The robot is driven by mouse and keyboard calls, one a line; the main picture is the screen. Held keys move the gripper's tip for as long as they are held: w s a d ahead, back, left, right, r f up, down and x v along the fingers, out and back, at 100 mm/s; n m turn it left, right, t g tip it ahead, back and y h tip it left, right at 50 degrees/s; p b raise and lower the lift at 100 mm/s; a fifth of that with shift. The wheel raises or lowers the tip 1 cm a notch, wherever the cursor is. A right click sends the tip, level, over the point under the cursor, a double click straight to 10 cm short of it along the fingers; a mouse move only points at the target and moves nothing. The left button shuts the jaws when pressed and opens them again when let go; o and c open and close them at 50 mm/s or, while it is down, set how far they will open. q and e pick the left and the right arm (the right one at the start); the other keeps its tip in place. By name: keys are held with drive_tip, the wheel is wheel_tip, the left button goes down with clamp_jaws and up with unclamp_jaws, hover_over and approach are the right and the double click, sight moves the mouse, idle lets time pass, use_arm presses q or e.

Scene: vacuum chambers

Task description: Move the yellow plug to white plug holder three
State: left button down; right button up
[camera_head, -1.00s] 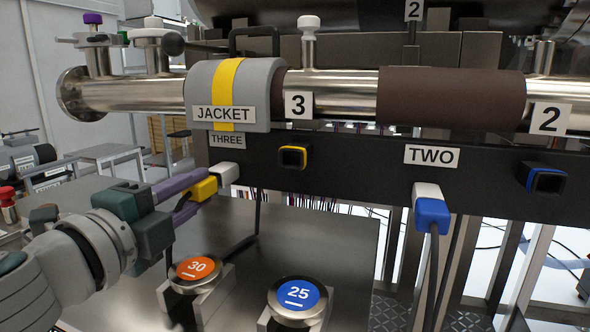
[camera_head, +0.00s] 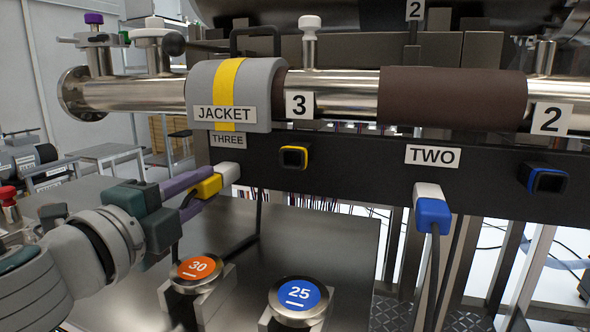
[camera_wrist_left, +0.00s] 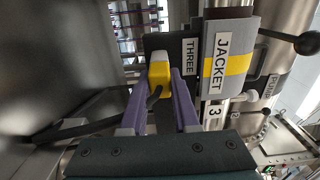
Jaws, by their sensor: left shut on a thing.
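My left gripper (camera_head: 196,188) is shut on the yellow plug (camera_head: 208,186), with its purple fingers on either side. The yellow plug's front end meets the white plug holder three (camera_head: 230,171), which sits below the THREE label (camera_head: 228,141) on the black rail. They look in line and touching; how deep the plug sits cannot be told. In the left wrist view the yellow plug (camera_wrist_left: 159,75) lies between the finger ends, and a dark cable runs from its rear. The yellow-rimmed socket (camera_head: 294,157) on the rail is empty. My right gripper is not in view.
A blue plug (camera_head: 433,213) sits in the white holder under the TWO label (camera_head: 432,156). A blue-rimmed socket (camera_head: 546,179) is at the right. An orange 30 button (camera_head: 197,268) and a blue 25 button (camera_head: 298,294) stand below. Dark cables hang near the gripper.

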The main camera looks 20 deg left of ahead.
use_arm(q)
drive_tip(key=shift+w, duration=0.1)
idle(0.3)
drive_tip(key=c, duration=0.6)
unclamp_jaws()
drive_tip(key=shift+w, duration=0.1)
drive_tip(key=shift+s, duration=1.25)
drive_tip(key=shift+s+a, duration=0.1)
drive_tip(key=shift+s, duration=2.2)
